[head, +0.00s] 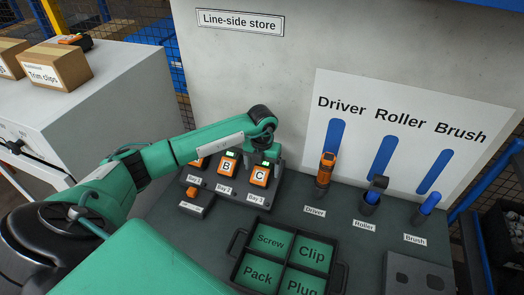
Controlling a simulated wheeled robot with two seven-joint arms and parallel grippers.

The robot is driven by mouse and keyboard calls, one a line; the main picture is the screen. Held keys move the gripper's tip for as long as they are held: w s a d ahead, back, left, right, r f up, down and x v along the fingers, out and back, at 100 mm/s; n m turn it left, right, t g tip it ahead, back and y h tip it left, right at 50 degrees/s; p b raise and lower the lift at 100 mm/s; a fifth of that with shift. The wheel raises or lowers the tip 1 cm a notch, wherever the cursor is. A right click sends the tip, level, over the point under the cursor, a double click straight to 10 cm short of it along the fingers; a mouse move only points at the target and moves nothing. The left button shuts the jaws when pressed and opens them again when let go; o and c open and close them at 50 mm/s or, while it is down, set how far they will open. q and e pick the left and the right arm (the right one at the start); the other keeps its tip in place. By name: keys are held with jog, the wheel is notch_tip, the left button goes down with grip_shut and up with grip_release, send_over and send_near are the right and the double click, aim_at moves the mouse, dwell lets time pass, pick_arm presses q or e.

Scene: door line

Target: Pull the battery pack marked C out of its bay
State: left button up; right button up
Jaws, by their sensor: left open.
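The battery pack marked C (259,176) is orange and black with a white label and sits in Bay 3 of the dark charger rack (238,196). Pack B (227,165) sits in Bay 2 to its left. Another orange pack (199,162) in Bay 1 is mostly hidden by my left arm. My left gripper (268,163) comes down over pack C from behind and above. It is open, with its fingers at the top of the pack; I cannot tell whether they touch it. My right gripper is not in view.
A black tray (240,276) with compartments marked Screw, Clip, Pack and Plug stands in front of the rack. A driver (326,171), a roller (374,193) and a brush (427,206) stand in holders to the right.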

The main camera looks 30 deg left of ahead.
pick_arm(q)
jog(key=shift+f, duration=1.35)
jog(key=c, duration=1.5)
jog(key=shift+p, duration=0.3)
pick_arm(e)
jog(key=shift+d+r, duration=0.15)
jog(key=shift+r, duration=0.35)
pick_arm(q)
jog(key=shift+r, duration=0.2)
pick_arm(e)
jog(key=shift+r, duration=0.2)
